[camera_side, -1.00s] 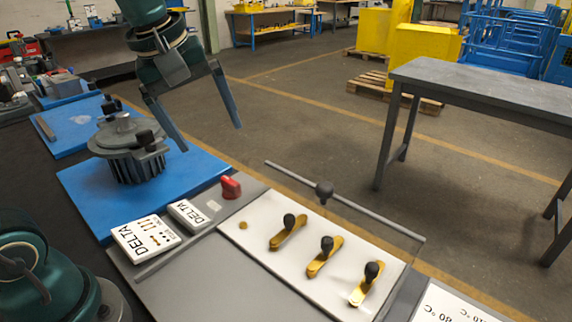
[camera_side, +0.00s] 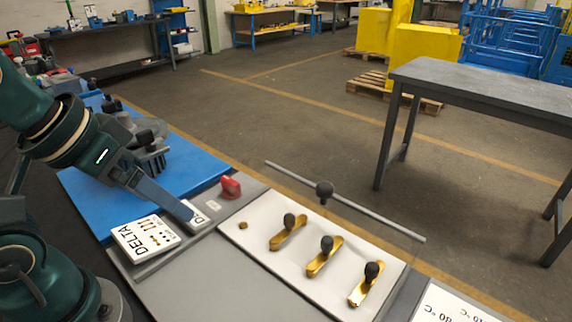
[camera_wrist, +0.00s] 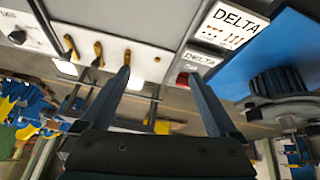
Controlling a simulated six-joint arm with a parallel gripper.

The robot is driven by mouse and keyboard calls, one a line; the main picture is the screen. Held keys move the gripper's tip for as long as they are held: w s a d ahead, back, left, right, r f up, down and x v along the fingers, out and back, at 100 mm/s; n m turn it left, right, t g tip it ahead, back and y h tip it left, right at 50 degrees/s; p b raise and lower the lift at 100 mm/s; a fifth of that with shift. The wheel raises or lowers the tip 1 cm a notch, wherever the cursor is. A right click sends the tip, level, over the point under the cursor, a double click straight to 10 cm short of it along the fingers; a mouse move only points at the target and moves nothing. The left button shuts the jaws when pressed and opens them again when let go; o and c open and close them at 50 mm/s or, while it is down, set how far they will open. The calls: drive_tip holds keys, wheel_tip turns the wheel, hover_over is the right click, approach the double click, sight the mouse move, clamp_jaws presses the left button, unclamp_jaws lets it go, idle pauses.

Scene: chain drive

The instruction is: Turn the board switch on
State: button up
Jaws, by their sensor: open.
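The red switch (camera_side: 231,187) stands on the grey board (camera_side: 172,277) beside the white panel, near its back left corner. In the wrist view the red switch (camera_wrist: 183,79) shows next to the right fingertip, partly hidden by it. My gripper (camera_side: 186,211) is over the left part of the board in the side view, left of the switch, with a finger in front of the smaller DELTA box. In the wrist view my gripper (camera_wrist: 157,75) has its fingers wide apart with nothing between them.
The white panel (camera_side: 262,238) carries brass levers with black knobs under a raised clear cover with a grey bar (camera_side: 385,220). A motor-like part (camera_side: 150,155) stands on the blue mat (camera_side: 85,208).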

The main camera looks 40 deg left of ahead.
drive_tip(key=w+d+r+m, duration=0.1)
drive_tip(key=w+r+m, duration=0.2)
drive_tip(key=m, duration=0.9)
drive_tip(key=w+r+m, duration=0.3)
drive_tip(key=m, duration=0.9)
drive_tip(key=w+d+f+m+g, duration=0.1)
drive_tip(key=w+d+m, duration=0.5)
drive_tip(key=d+m, duration=0.4)
drive_tip(key=shift+f+m, duration=0.2)
drive_tip(key=shift+m, duration=1.8)
